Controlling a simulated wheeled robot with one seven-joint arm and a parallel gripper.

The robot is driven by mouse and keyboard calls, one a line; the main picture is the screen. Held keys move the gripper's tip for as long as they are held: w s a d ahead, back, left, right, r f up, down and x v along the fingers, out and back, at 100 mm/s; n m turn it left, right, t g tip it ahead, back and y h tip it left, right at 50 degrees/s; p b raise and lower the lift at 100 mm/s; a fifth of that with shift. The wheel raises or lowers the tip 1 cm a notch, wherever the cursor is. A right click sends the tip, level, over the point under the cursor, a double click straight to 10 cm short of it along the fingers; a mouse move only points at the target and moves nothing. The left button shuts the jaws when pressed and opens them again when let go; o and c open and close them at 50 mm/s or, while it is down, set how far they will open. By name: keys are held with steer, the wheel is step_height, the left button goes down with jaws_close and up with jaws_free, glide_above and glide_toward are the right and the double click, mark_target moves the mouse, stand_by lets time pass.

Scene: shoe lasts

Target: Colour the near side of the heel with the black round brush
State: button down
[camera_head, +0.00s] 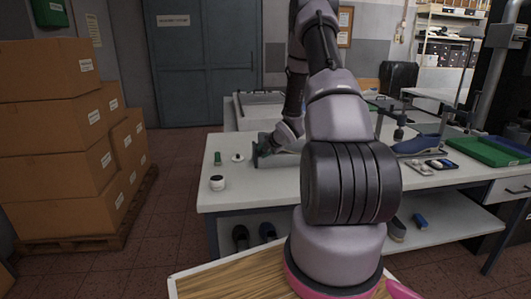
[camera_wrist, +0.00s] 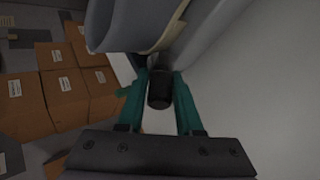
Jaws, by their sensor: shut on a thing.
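In the wrist view my gripper (camera_wrist: 163,76) has its two teal fingers closed on a black round handle, the black round brush (camera_wrist: 160,92), seen nearly end-on. The brush's bristle end is hidden. Just beyond the fingers, a large blue-grey rounded form with a tan edge, seemingly the shoe (camera_wrist: 120,25), fills the top of the view. I cannot tell whether the brush touches it, nor which part is the heel. In the head view my arm hides most of the work spot, and the brush cannot be made out.
The white workbench (camera_head: 250,197) carries a small jar (camera_head: 217,183), a white roll (camera_head: 238,157) and a green item (camera_head: 217,159) at left. At right are another blue shoe (camera_head: 415,144), a small tray (camera_head: 430,167) and a green tray (camera_head: 490,152). Boxes (camera_head: 60,150) are stacked far left.

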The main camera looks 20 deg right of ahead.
steer(key=shift+a, duration=0.3)
steer(key=shift+s+a, duration=0.1)
steer(key=shift+a, duration=0.05)
steer(key=shift+s+a, duration=0.25)
steer(key=shift+s, duration=0.65)
steer(key=shift+s+a, duration=0.25)
steer(key=shift+s, duration=0.6)
steer(key=shift+s+a, duration=0.25)
steer(key=shift+s, duration=0.65)
steer(key=shift+s, duration=0.1)
steer(key=shift+s+a, duration=0.25)
steer(key=shift+s, duration=0.4)
steer(key=shift+s+a, duration=0.2)
steer(key=shift+s, duration=0.45)
